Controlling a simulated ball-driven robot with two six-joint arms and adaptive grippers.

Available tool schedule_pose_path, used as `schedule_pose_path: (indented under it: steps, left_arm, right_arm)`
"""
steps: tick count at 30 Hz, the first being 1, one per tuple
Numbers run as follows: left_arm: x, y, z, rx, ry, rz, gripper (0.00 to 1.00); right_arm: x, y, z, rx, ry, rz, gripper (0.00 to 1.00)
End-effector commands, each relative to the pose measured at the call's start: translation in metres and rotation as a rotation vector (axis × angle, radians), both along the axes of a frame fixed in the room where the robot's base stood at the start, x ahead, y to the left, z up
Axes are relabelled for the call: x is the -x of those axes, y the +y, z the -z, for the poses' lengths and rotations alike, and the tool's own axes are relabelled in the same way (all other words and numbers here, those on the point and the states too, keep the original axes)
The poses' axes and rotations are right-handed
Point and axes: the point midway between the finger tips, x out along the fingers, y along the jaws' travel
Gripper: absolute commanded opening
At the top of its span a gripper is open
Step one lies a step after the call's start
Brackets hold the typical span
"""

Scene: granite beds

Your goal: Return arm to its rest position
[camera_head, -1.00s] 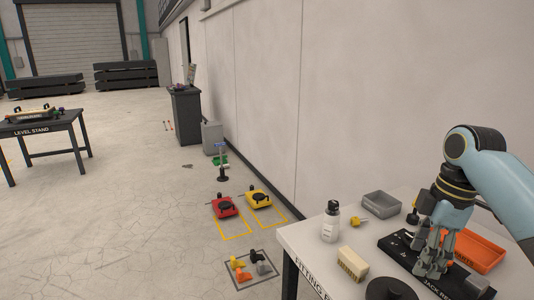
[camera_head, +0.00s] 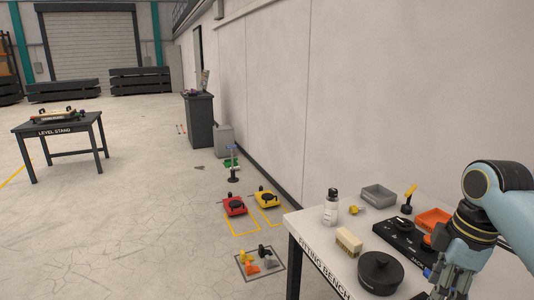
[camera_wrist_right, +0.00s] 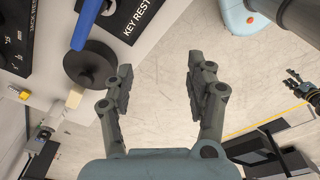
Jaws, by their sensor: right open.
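My right gripper (camera_head: 452,285) is at the lower right of the head view, over the near right edge of the fitting bench (camera_head: 316,236). In the right wrist view my right gripper (camera_wrist_right: 160,85) has its two fingers wide apart with nothing between them. Beyond the fingers that view shows bare floor and the bench edge. My left gripper is not in the head view. A dark gripper-like part shows at the right edge of the wrist view, and I cannot tell whose it is.
On the bench are a round black pot (camera_head: 381,274), a brush-like block (camera_head: 348,242), a white bottle (camera_head: 331,208), a grey tray (camera_head: 378,195), an orange tray (camera_head: 434,218) and a black jack rest (camera_head: 404,238). Red (camera_head: 234,206) and yellow (camera_head: 266,197) units stand on the floor left of the bench.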

Motion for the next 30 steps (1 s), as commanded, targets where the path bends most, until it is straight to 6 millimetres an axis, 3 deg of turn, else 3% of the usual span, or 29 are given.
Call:
schedule_pose_path:
  steps: [6,13,21,30]
  left_arm:
    - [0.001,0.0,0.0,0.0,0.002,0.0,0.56]
    - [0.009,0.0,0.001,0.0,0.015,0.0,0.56]
    - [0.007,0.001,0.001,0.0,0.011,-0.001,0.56]
    - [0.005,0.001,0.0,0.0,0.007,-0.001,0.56]
  right_arm:
    - [0.045,0.012,0.019,0.021,-0.028,0.175,0.56]
    - [0.106,0.025,0.026,0.026,-0.087,0.434,0.56]
    - [0.17,0.035,0.011,-0.003,-0.162,0.731,0.56]
    - [0.221,0.039,-0.018,-0.05,-0.226,0.992,0.56]
